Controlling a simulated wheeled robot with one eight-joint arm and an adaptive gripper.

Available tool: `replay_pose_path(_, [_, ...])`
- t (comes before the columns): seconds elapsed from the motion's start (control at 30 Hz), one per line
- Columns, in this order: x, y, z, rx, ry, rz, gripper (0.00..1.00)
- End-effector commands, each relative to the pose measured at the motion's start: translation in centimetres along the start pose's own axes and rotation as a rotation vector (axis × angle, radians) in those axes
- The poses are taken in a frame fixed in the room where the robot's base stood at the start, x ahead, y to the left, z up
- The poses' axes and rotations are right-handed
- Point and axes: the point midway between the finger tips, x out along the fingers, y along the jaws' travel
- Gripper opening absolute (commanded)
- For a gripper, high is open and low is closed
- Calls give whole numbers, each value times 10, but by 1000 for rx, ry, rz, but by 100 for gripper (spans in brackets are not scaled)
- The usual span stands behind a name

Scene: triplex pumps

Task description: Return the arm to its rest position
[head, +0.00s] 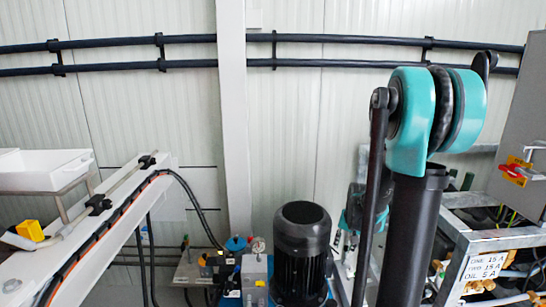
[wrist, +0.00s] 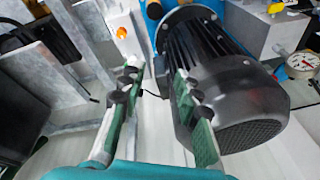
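My arm (head: 408,120) stands up in the right half of the head view, with teal joint housings and dark links. In the wrist view my gripper (wrist: 156,88) has its two fingers with green pads well apart and nothing between them. The right finger overlaps the side of a black finned motor (wrist: 215,75) in the picture; I cannot tell whether they touch. The same motor (head: 302,250) stands upright in the head view, left of my arm. In the head view a teal part of my wrist shows behind the arm link; the fingers are mostly hidden.
A metal frame with a handwritten label (head: 488,266) and a grey cabinet with a red-yellow switch (head: 516,171) stand at the right. A white sloped beam (head: 100,235) and a white tray (head: 42,168) are at the left. Dark pipes (head: 340,63) cross the wall. A gauge (wrist: 299,65) sits right of the motor.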

Motion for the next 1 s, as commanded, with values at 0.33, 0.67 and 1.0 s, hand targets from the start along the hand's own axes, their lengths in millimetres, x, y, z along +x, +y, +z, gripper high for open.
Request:
replay_pose_path(0.33, [-46, -2, 108, -221, 60, 2, 33])
replay_pose_path(0.67, [-53, 11, 187, -388, 108, 4, 33])
replay_pose_path(1.0, [-52, 14, 199, -418, 117, 6, 33])
